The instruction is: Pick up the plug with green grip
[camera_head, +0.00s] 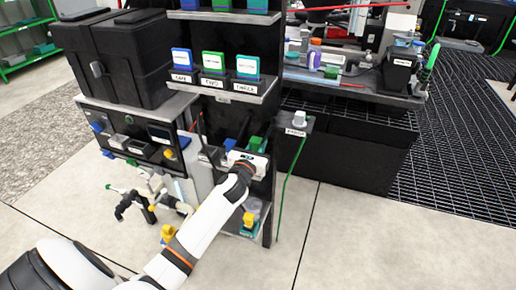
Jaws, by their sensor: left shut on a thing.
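My left arm reaches up from the bottom left to the dark rack, and its white left gripper (252,151) is at the middle shelf. The plug with green grip (256,142) shows just beyond the gripper's jaws, which are shut on it. The gripper's body hides the fingertips and the plug's lower part. A blue-topped piece (230,144) is close by on the left. My right gripper is not in view.
Three labelled bins, blue (182,60), green (214,63) and teal (247,68), stand on the shelf above. A small bracket (297,123) with a grey-white piece is to the right, near a hanging green cable (287,190). A black tote (120,55) stands at left.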

